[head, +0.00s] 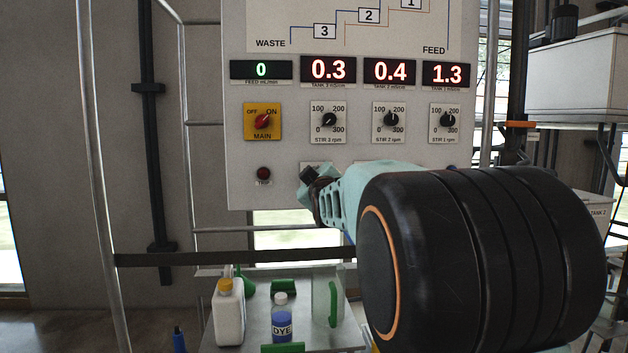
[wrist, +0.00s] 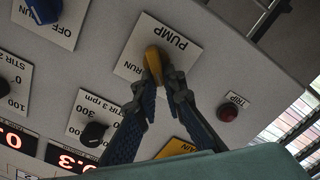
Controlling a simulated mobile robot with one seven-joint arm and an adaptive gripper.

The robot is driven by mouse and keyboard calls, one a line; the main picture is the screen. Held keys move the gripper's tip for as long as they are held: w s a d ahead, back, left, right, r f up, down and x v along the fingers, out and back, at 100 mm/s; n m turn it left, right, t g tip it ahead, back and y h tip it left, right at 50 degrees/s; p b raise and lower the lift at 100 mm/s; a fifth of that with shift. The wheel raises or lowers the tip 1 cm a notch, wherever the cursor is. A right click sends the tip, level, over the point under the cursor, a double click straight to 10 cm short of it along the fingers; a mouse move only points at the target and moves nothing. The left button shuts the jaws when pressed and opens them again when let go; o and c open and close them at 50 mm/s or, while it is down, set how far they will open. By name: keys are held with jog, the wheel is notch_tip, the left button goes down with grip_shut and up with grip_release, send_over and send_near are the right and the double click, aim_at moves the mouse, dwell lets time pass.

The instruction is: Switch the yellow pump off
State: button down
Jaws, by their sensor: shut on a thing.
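The yellow pump knob (wrist: 153,62) sits on a white plate marked PUMP and RUN (wrist: 142,30) in the wrist view. My gripper (wrist: 163,82) has its two fingers closed around this knob, one on each side. The OFF mark is not visible on that plate, and I cannot tell exactly which mark the knob points to. In the head view my gripper (head: 314,190) reaches the lower part of the control panel (head: 240,150) and hides the pump knob. The green FEED display (head: 261,69) reads 0.
A red MAIN switch (head: 263,120) on a yellow plate and a red TRIP button (head: 263,173) are left of my gripper. A blue knob (wrist: 44,8) is near the pump plate. Below stand a yellow-capped bottle (head: 229,315) and a DYE bottle (head: 281,322).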

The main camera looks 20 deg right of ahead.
jog(key=c, duration=2)
grip_release()
jog(key=shift+s+a, duration=0.25)
jog(key=shift+s, duration=0.95)
jog(key=shift+s+a, duration=0.25)
jog(key=shift+s, duration=1)
jog(key=shift+s+a, duration=0.25)
jog(key=shift+s, duration=0.95)
